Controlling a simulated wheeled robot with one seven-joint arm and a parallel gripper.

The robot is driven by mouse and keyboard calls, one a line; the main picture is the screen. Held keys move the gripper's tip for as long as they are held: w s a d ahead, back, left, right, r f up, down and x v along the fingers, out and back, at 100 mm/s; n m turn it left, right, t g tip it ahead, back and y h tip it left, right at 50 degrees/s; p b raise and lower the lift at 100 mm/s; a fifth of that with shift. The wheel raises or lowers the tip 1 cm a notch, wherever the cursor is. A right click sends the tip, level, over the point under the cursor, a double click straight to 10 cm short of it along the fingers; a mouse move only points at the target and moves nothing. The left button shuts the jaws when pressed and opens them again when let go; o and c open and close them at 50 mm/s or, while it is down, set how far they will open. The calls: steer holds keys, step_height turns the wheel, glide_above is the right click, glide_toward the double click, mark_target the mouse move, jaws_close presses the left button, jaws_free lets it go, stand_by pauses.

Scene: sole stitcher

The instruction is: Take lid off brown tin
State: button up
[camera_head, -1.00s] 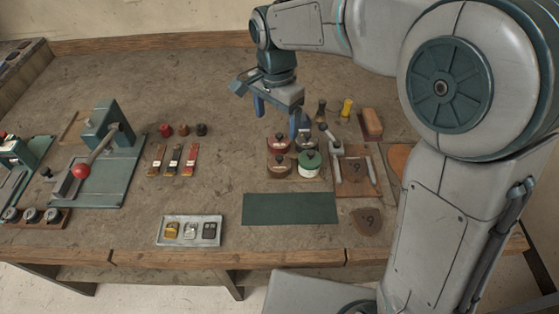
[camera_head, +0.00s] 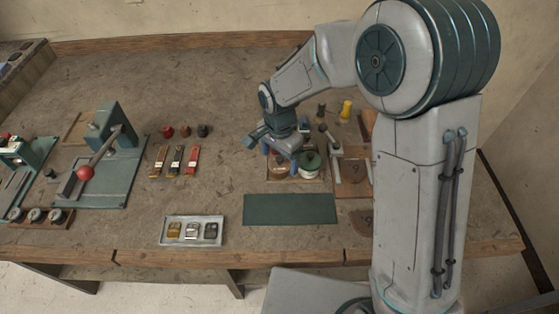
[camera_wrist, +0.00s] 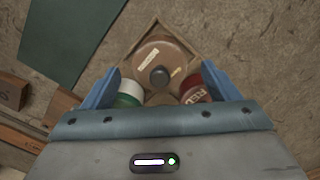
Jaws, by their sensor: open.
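The brown tin (camera_wrist: 152,72) sits in a wooden tray (camera_wrist: 185,44) in the wrist view, its lid on with a dark round knob (camera_wrist: 159,76) on top. My gripper (camera_wrist: 159,78) is open, its blue fingers on either side of the view with the knob between them in the picture. I cannot tell the exact height above the lid. In the head view my gripper (camera_head: 283,150) is low over the tins, and the brown tin (camera_head: 280,170) is partly hidden beneath it. The green tin (camera_head: 310,164) stands to its right.
In the wrist view a green-and-white tin (camera_wrist: 130,93) and a red tin (camera_wrist: 194,91) are close to the fingers. A dark green mat (camera_head: 290,209) lies in front of the tray.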

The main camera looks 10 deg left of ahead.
steer(key=shift+f, duration=0.1)
steer(key=c, duration=1.1)
